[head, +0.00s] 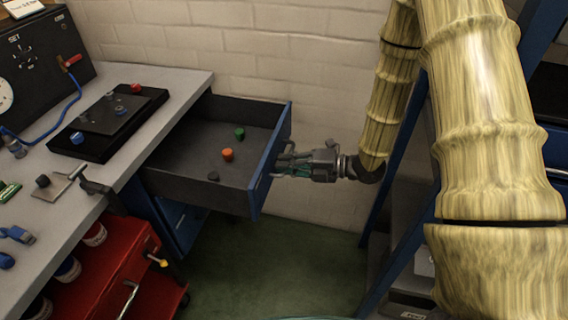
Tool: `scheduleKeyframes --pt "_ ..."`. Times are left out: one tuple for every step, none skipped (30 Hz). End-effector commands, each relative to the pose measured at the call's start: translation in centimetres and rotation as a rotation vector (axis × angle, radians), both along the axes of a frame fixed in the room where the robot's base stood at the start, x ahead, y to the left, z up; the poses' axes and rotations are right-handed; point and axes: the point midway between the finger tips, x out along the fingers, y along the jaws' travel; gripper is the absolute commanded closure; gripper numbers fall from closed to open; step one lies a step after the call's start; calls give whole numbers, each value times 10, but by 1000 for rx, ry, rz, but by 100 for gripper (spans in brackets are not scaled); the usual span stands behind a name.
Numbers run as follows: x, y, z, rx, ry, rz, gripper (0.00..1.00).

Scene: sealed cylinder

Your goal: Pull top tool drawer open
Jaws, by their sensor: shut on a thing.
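The top tool drawer (178,185) is pulled well out from under the workbench, and its dark tray is in full view. Its blue front panel (270,160) faces right. An orange piece (227,154), a green piece (239,133) and a dark piece (213,176) lie inside it. My gripper (284,164) is at the outer side of the front panel, reaching in from the right. It is shut on the drawer's handle, which is mostly hidden by the fingers.
The grey workbench (190,88) holds a black tray (105,130) with small parts and a black box (42,65) with a blue cable. A red cabinet (110,270) stands below at left. A brick wall is behind. A blue-framed rack stands at right. The green floor (290,260) is clear.

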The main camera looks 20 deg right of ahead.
Motion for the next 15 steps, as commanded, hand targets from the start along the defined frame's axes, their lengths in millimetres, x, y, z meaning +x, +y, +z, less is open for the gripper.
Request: scheduleKeyframes --pt "0 0 0 -1 1 0 100" --pt "0 0 0 -1 1 0 100" --pt "0 0 0 -1 1 0 100" --pt "0 0 0 -1 1 0 85" --pt "0 0 0 -1 1 0 80" --pt "0 0 0 -1 1 0 72" --pt "0 0 0 0 0 0 68" --pt "0 0 0 0 0 0 68" --pt "0 0 0 0 0 0 68" --pt "0 0 0 0 0 0 68" --pt "0 0 0 0 0 0 68" --pt "0 0 0 0 0 0 68" --pt "0 0 0 0 0 0 68" --pt "0 0 0 0 0 0 68" --pt "0 0 0 0 0 0 68"
